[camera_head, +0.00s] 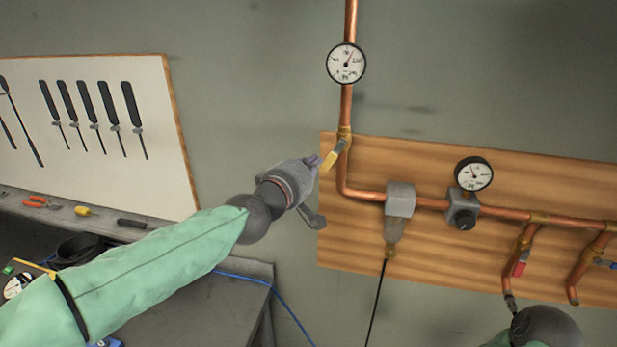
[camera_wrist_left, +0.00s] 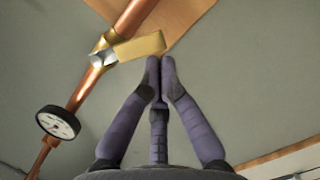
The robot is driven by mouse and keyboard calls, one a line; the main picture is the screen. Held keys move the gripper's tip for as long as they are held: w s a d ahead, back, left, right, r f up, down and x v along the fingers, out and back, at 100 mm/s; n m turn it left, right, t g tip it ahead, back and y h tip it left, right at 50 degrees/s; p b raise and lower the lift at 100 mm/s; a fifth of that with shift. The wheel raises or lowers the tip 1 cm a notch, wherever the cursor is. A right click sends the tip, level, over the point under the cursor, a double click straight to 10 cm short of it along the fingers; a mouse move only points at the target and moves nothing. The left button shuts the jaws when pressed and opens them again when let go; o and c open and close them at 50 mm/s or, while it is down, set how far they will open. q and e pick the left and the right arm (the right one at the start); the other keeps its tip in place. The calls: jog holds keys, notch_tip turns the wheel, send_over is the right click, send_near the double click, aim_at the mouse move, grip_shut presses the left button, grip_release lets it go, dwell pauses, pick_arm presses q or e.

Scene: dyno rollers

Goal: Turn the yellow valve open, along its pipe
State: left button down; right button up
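The yellow valve handle (camera_head: 331,160) sticks out down and left from its brass valve body (camera_head: 344,133) on the vertical copper pipe (camera_head: 346,104), at a slant to the pipe. The handle shows close in the left wrist view (camera_wrist_left: 142,47), again slanting off the pipe. My left gripper (camera_head: 316,162) is at the handle's free end. In the left wrist view its fingers (camera_wrist_left: 161,66) are together, tips just beside the handle's lower edge; I cannot tell if they touch it. Nothing shows between them. My right gripper (camera_head: 510,302) is partly visible low at the right; its fingers are unclear.
A round gauge (camera_head: 346,63) sits on the pipe above the valve. A wooden board (camera_head: 585,180) carries more pipe, a second gauge (camera_head: 473,174), a red handle (camera_head: 521,263) and a blue handle (camera_head: 606,264). A workbench (camera_head: 205,305) and tool panel (camera_head: 90,75) stand left.

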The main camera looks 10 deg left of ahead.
pick_arm(q)
jog(key=shift+d+f+n+t+b, duration=0.15)
jog(key=shift+d+f+n+b, duration=0.4)
jog(key=shift+b, duration=0.65)
jog(key=shift+d+f+n+t+b, duration=0.2)
jog(key=shift+f+n+b, duration=0.15)
jog(key=shift+n+b, duration=0.6)
jog(key=shift+d+f+n+h+b, duration=0.1)
jog(key=shift+d+n+h+b, duration=0.35)
jog(key=shift+b, duration=0.9)
jog(key=shift+n, duration=0.25)
jog(key=shift+a, duration=0.15)
